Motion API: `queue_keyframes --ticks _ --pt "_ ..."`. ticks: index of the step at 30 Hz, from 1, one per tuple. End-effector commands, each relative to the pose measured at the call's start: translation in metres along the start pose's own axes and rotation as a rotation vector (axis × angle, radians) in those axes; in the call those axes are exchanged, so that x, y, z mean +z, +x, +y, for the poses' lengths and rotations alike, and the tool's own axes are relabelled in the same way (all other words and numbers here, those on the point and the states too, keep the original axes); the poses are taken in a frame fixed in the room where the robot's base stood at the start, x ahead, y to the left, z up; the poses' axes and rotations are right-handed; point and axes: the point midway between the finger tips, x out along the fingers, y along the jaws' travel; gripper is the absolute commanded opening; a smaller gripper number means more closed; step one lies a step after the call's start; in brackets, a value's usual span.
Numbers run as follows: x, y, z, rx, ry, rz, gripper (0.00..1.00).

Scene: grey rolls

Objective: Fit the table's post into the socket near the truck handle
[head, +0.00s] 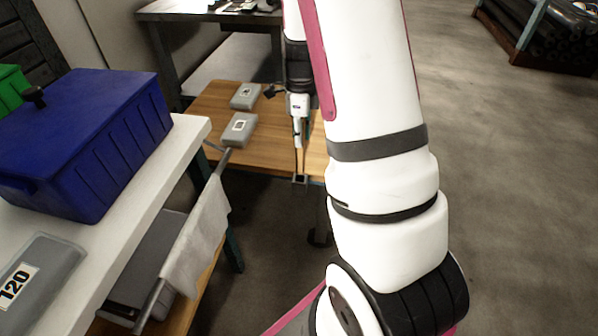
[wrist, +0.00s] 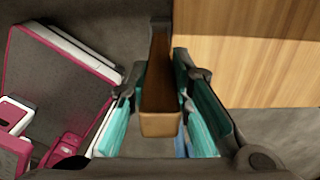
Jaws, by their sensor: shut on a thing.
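My gripper (head: 299,128) points down over the near edge of a wooden deck (head: 258,148), partly hidden by my arm in the head view. In the wrist view my gripper (wrist: 158,105) is shut on a brown wooden post (wrist: 160,124), with teal pads along both sides. The post shows as a thin strip (head: 304,158) in the head view. A small grey metal socket (head: 300,180) sits at the deck's near edge, around or just below the post's lower end. I cannot tell whether the post is inside it. No truck handle is clear to me.
Two grey boxes (head: 239,130) lie on the deck. On the left, a white table (head: 120,235) carries a blue bin (head: 85,140) and a grey box marked 120 (head: 38,280). A rail with a white cloth (head: 198,235) stands beside it. Floor is open at right.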

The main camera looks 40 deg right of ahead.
Motion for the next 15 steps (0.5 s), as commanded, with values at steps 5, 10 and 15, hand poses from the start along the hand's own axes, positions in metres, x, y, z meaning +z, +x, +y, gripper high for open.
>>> queue_keyframes --ticks 5,10,15 --pt "0.0 0.029 0.0 0.001 -0.001 0.001 0.0" --pt "-0.001 0.044 0.0 0.001 -0.001 0.001 0.0" --pt "-0.001 0.072 0.0 0.002 -0.001 0.001 0.0"
